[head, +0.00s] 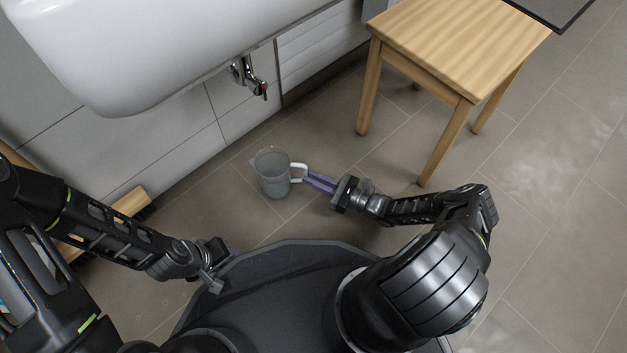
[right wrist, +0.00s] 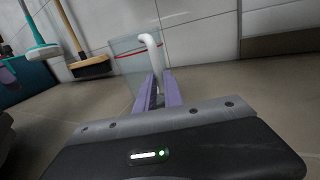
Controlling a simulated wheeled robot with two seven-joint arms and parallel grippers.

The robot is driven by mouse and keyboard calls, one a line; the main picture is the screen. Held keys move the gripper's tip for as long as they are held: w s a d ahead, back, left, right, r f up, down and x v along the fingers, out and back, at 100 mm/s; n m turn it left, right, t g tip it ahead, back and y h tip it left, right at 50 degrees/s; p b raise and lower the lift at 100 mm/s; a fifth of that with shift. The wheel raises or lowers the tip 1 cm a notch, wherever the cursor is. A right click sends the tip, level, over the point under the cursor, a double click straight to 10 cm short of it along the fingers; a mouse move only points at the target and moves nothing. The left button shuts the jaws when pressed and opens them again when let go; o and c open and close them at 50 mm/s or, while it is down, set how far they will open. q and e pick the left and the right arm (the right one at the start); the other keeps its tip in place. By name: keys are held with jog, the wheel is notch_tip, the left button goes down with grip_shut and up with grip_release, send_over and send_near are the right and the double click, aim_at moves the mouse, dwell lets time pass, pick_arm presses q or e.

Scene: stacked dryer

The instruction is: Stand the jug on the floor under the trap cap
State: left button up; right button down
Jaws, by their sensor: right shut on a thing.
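A translucent grey jug (head: 272,174) with a white handle (head: 299,172) is upright, low over or on the floor, in the middle of the head view. I cannot tell whether its base touches the floor. My right gripper (head: 311,180) is shut on the handle with purple fingers. The right wrist view shows the fingers (right wrist: 160,88) at the white handle (right wrist: 152,50), with the clear jug (right wrist: 127,68) and its red line behind. A metal fitting with a red-tipped part (head: 249,77) hangs under the white basin; I cannot identify the trap cap for certain. My left gripper (head: 226,262) is partly hidden.
The white basin (head: 180,45) overhangs the tiled wall. A wooden stool (head: 455,45) stands to the right, its legs near my right arm. A broom (right wrist: 90,68), turquoise mop (right wrist: 42,51) and turquoise bucket (right wrist: 22,82) stand by the wall. Floor around the jug is clear.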

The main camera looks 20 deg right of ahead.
jog(key=c, duration=1.9)
grip_release()
jog(key=o, duration=0.4)
jog(key=shift+o, duration=0.2)
jog(key=shift+s+d+r, duration=0.1)
jog(key=shift+d, duration=0.05)
jog(key=p+v, duration=0.2)
jog(key=v, duration=0.9)
jog(key=shift+s+d, duration=0.2)
jog(key=shift+d, duration=0.05)
